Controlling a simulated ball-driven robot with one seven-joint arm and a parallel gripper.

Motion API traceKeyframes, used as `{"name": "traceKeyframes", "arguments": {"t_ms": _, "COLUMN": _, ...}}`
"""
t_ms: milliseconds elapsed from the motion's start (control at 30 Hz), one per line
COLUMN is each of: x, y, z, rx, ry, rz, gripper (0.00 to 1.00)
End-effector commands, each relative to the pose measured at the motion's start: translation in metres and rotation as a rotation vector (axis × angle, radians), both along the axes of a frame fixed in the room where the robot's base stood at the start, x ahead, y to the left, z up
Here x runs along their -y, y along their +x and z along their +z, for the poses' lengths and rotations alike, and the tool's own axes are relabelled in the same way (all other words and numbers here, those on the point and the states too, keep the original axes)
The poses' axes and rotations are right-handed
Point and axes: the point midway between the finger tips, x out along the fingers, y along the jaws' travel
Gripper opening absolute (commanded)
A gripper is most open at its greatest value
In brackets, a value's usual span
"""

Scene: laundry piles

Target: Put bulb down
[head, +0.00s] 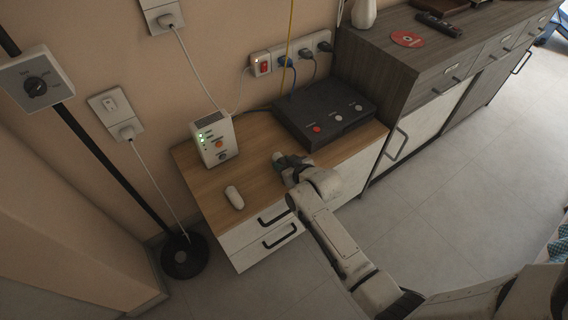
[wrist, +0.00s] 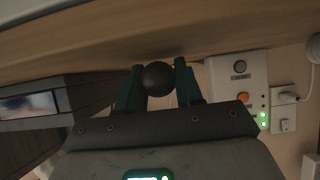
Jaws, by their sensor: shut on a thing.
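My gripper (head: 281,159) is over the wooden top of the small cabinet (head: 190,160), between the white box and the black box. In the wrist view its two green fingers (wrist: 159,74) are shut on the bulb (wrist: 158,79), which shows as a dark round end between them. In the head view the bulb is mostly hidden by my gripper; a small pale end shows at the fingertips. I cannot tell whether the bulb touches the top.
A white box with buttons (head: 213,140) stands left of my gripper. A black box (head: 324,112) lies behind right. A white rounded object (head: 234,197) lies at the front left. A power strip (head: 290,54) and cables are on the wall. Some wood between them is bare.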

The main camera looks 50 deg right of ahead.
Motion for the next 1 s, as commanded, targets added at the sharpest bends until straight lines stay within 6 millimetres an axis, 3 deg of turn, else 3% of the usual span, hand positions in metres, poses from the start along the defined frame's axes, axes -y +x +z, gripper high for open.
{"name": "traceKeyframes", "arguments": {"t_ms": 233, "x": 0.000, "y": -0.001, "z": -0.007, "rx": -0.005, "ry": 0.002, "rz": 0.001, "gripper": 0.00}}
{"name": "traceKeyframes", "arguments": {"t_ms": 267, "x": -0.001, "y": -0.001, "z": -0.008, "rx": -0.007, "ry": 0.002, "rz": 0.001, "gripper": 0.36}}
{"name": "traceKeyframes", "arguments": {"t_ms": 533, "x": -0.002, "y": -0.002, "z": -0.011, "rx": -0.014, "ry": 0.006, "rz": 0.003, "gripper": 0.62}}
{"name": "traceKeyframes", "arguments": {"t_ms": 1000, "x": -0.007, "y": -0.002, "z": -0.013, "rx": -0.017, "ry": 0.010, "rz": 0.012, "gripper": 0.63}}
